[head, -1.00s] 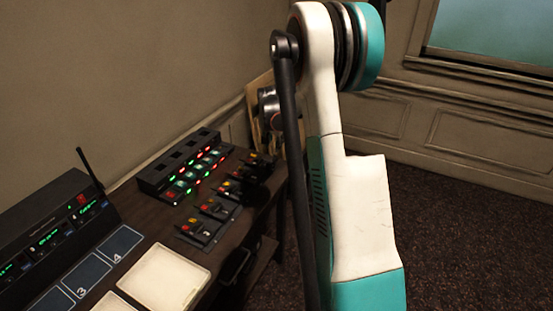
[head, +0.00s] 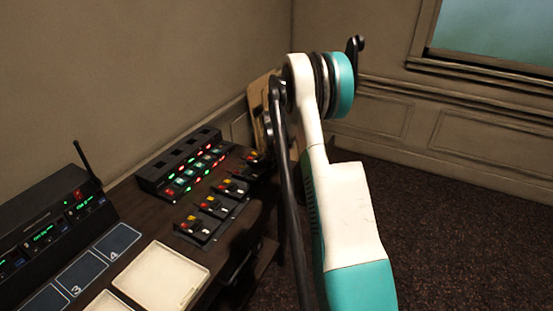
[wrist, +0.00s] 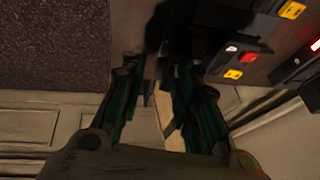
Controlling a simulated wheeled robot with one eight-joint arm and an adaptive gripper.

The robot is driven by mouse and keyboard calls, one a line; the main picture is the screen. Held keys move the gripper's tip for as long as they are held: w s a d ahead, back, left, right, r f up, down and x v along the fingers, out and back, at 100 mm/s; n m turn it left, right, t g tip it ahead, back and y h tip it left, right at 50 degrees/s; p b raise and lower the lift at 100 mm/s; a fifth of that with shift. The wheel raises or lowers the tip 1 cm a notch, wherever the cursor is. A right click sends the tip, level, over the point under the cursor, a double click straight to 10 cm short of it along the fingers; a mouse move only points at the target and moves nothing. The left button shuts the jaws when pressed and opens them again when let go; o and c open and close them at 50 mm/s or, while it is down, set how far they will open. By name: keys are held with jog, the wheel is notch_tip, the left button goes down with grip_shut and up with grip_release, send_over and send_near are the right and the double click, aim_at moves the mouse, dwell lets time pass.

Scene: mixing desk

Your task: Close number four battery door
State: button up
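A row of black packs with red and yellow buttons lies along the desk's right part; the nearest (head: 197,228) and a middle one (head: 232,187) show clearly in the head view. The far end of the row is partly hidden by my arm. I cannot read which pack is number four, and no battery door can be made out. In the wrist view, my gripper (wrist: 163,85) has its dark green fingers apart with nothing clearly held. A pack (wrist: 240,60) lies at the upper right of the fingers there. My gripper is hidden in the head view.
A charger (head: 185,165) with green and red lights stands behind the packs. A receiver unit (head: 50,230) with an antenna and a cream tray (head: 160,278) are to the left. A tan board (wrist: 167,122) shows between my fingers. Open carpet (head: 450,230) lies right of the desk.

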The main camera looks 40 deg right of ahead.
grip_shut()
